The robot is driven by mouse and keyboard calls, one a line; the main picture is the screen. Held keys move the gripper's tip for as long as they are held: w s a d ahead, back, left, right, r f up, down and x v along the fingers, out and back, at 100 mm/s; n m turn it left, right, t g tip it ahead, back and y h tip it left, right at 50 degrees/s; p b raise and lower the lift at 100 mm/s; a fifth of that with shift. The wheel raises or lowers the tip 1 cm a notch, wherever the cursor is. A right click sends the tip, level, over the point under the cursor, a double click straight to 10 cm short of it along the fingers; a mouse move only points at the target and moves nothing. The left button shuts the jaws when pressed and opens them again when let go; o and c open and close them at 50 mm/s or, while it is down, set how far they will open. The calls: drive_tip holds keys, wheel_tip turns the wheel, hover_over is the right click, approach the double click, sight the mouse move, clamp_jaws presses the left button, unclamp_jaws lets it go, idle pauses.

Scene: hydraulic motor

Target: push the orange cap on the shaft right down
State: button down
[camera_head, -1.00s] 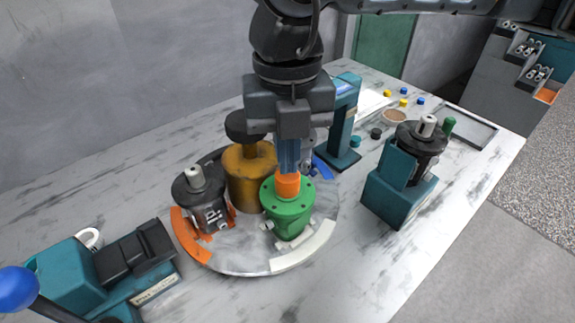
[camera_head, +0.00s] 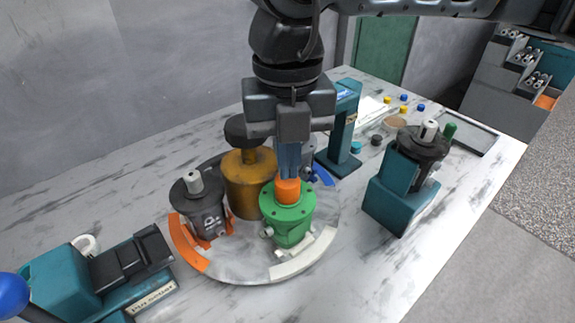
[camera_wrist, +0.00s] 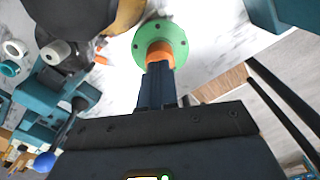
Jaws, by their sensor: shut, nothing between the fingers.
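The orange cap (camera_head: 288,191) stands upright on top of the green motor body (camera_head: 288,222), which sits on the round turntable (camera_head: 232,262). The shaft under the cap is hidden. My gripper (camera_head: 288,174) is shut and empty, pointing down directly above the cap, with its fingertips at or very near the cap's top. In the wrist view the blue fingers (camera_wrist: 157,80) end over the orange cap (camera_wrist: 160,52), on the green flange (camera_wrist: 172,32). I cannot tell for sure whether they touch.
A dark motor (camera_head: 200,205) and an ochre cylinder (camera_head: 250,183) stand close left of the green body. A teal press stand (camera_head: 343,130) is behind. A teal block holding a dark motor (camera_head: 400,195) stands right. The front right table is clear.

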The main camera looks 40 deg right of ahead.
drive_tip(key=shift+r+p, duration=0.8)
drive_tip(key=shift+r, duration=2.05)
